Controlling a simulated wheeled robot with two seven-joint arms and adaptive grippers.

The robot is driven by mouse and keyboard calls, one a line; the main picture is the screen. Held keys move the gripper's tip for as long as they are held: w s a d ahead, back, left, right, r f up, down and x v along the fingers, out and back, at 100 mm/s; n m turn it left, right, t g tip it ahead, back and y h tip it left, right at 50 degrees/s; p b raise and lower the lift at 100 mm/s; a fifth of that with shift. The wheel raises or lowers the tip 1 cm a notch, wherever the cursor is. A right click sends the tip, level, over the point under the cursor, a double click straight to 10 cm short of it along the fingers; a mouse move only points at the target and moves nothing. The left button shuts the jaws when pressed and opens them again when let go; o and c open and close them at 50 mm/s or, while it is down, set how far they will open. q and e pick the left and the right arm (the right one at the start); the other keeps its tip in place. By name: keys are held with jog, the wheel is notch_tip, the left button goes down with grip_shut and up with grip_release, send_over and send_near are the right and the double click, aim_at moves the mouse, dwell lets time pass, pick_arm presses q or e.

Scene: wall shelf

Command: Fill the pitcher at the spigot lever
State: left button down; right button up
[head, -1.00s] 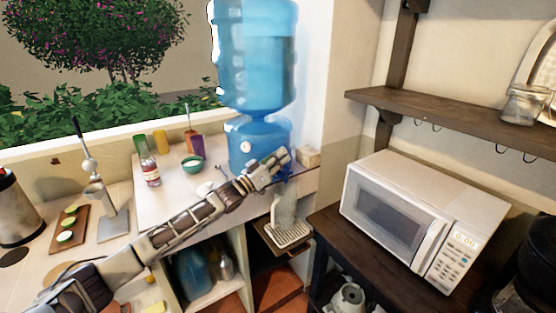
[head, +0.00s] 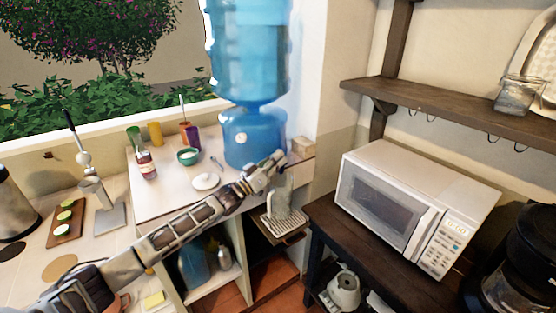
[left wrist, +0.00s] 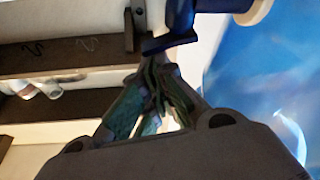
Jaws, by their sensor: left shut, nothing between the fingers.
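The clear pitcher (head: 283,195) stands on the slatted drip tray (head: 287,222) below the water dispenser (head: 247,146), partly hidden by my left gripper. My left gripper (head: 279,163) is shut and empty, right in front of the dispenser's spigot area and above the pitcher. In the left wrist view its closed fingers (left wrist: 155,88) lie just under the dark blue spigot lever (left wrist: 172,42). I cannot tell whether they touch it. The spigot is hidden behind my gripper in the head view. My right gripper is not in view.
A white microwave (head: 412,207) sits on a dark table to the right, under a wooden shelf (head: 455,115). A green bowl (head: 189,156), a white dish (head: 206,181) and a bottle (head: 146,165) stand on the counter left of the dispenser.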

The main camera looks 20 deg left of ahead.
pick_arm(q)
jog(key=shift+s+d+f+m+h+b, duration=0.15)
jog(key=shift+m+h+b, duration=0.25)
jog(key=shift+m, duration=0.4)
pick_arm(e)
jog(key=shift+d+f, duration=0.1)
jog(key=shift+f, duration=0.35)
pick_arm(q)
jog(key=m, duration=0.1)
jog(key=f+m+g+h+b, duration=0.1)
jog(key=m, duration=0.1)
jog(key=m+b, duration=0.1)
jog(key=m, duration=0.1)
jog(key=shift+s+d+f+g+h, duration=0.2)
jog(key=shift+d+f+g+h, duration=0.1)
jog(key=shift+g+h, duration=0.1)
jog(key=shift+r, duration=0.15)
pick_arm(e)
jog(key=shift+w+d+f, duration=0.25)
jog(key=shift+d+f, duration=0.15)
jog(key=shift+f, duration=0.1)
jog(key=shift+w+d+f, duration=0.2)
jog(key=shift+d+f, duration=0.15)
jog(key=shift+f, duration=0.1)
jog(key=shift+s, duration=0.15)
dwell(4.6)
